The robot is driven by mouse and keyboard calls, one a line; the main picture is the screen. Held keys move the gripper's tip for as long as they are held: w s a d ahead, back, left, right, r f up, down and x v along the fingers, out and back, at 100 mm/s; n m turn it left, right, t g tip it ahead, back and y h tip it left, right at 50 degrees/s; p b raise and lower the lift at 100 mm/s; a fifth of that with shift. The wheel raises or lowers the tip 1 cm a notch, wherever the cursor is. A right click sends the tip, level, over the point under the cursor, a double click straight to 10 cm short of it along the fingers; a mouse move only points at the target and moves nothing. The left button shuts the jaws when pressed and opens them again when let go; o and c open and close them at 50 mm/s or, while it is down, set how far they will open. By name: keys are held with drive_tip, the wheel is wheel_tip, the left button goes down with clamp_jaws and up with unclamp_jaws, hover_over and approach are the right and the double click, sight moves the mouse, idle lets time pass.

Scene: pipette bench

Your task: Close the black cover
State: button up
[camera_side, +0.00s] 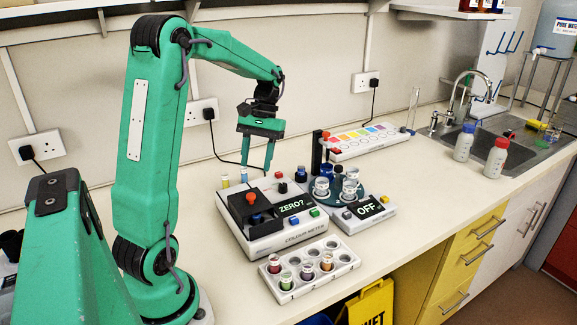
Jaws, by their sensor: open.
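The white colour meter (273,235) stands on the bench, its display reading "ZERO?". The black cover (239,210) is on the left part of its top, with a red knob (250,198) on it. A dark blue piece (257,219) shows just in front of the knob. At this size I cannot tell how far the cover stands open. My green gripper (256,166) is open and empty, pointing down. It hangs above and behind the meter, near the wall, apart from the cover.
A rack of coloured vials (307,268) stands in front of the meter. A round device with beakers (336,190), its display reading "OFF", is to the right. A colour-strip tray (362,140) lies farther back.

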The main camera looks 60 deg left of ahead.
sight(251, 195)
drive_tip(key=m+t, duration=0.1)
drive_tip(key=m, duration=0.3)
drive_tip(key=s+d+m+y, duration=0.1)
drive_tip(key=m, duration=0.3)
drive_tip(key=s+m+t, duration=0.1)
drive_tip(key=m, duration=0.3)
drive_tip(key=shift+s+d+r+m+t+y, duration=0.2)
drive_tip(key=shift+d+m+t+y, duration=0.1)
drive_tip(key=shift+y, duration=0.1)
drive_tip(key=m, duration=0.3)
drive_tip(key=m+t, duration=0.1)
drive_tip(key=m, duration=0.1)
drive_tip(key=shift+s+d+y, duration=0.2)
drive_tip(key=shift+s+y, duration=0.1)
drive_tip(key=shift+s, duration=0.05)
drive_tip(key=shift+f, duration=0.1)
drive_tip(key=shift+f, duration=3.8)
drive_tip(key=shift+c, duration=0.5)
drive_tip(key=shift+d, duration=0.1)
clamp_jaws()
